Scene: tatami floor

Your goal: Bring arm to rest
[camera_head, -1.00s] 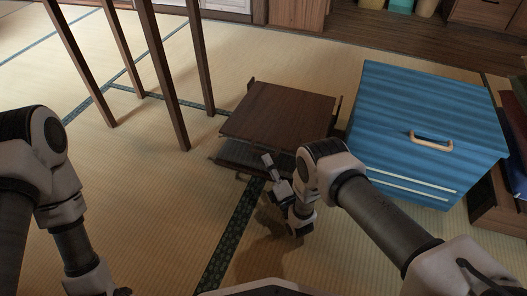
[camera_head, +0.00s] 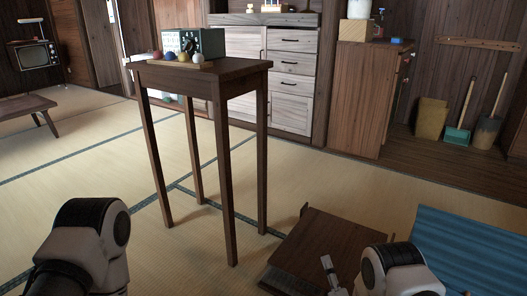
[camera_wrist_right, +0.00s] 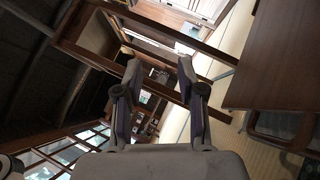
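My right arm (camera_head: 398,268) comes in at the bottom right of the head view. Part of its gripper (camera_head: 331,272) shows in front of the low brown wooden unit (camera_head: 330,240), cut off by the bottom edge. In the right wrist view the right gripper (camera_wrist_right: 160,72) has its two fingers spread apart, with nothing between them. My left arm (camera_head: 85,245) shows at the lower left of the head view as a bent joint. Its gripper is below the picture and hidden.
A tall dark table (camera_head: 235,68) stands at centre left, carrying a teal box-shaped device (camera_head: 205,43) and small coloured balls. A wooden cabinet (camera_head: 362,95) stands behind. Tatami floor is open at left.

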